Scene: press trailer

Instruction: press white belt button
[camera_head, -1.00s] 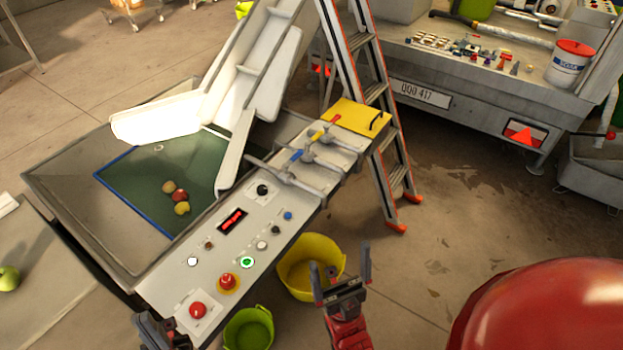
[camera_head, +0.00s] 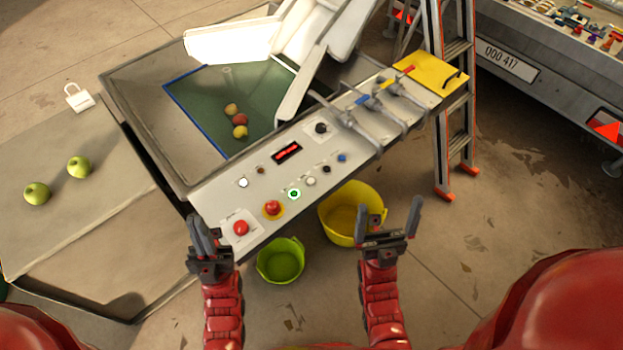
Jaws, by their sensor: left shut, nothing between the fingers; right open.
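The control panel (camera_head: 215,195) runs along the near side of the machine. A bright white button (camera_head: 243,183) sits on its left part. A second, duller whitish button (camera_head: 311,181) sits right of the middle, beside a green button (camera_head: 294,194) with a pale ring. I cannot tell from labels which one is the belt button. My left gripper (camera_head: 207,232) is shut and empty, in front of the panel's near left end, close to a red button (camera_head: 240,228). My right gripper (camera_head: 390,213) is open and empty, below and right of the panel, near the yellow bucket.
A red knob (camera_head: 272,207) on a yellow base stands on the panel. A green bucket (camera_head: 281,262) and a yellow bucket (camera_head: 352,232) stand on the floor before it. Metal levers (camera_head: 375,106) and a ladder (camera_head: 457,100) are at right. Green apples (camera_head: 79,167) lie on the left table (camera_head: 110,225).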

